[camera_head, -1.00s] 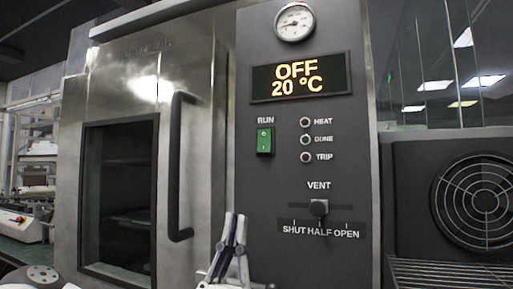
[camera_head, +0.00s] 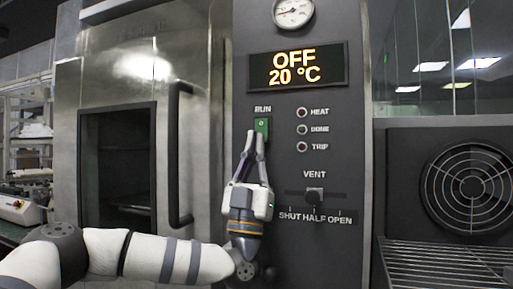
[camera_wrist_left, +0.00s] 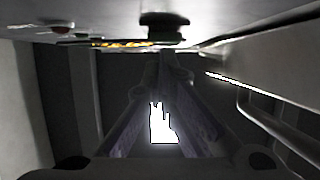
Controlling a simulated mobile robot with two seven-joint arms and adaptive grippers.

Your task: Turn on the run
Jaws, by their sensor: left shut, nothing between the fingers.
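The green RUN switch (camera_head: 262,125) is on the dark control panel, below the RUN label. The display (camera_head: 297,68) above it reads OFF and 20 °C. My left gripper (camera_head: 257,138) comes from below with its fingers pointing up. Its fingertips are shut and empty, in front of the lower part of the switch and hiding it. I cannot tell whether they touch it. My right gripper is not in view.
The door handle (camera_head: 178,155) stands out left of the gripper. The vent knob (camera_head: 315,195) sticks out to its right. HEAT, DONE and TRIP lamps (camera_head: 302,130) sit right of the switch. A fan grille (camera_head: 470,188) and wire rack (camera_head: 445,265) are at the far right.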

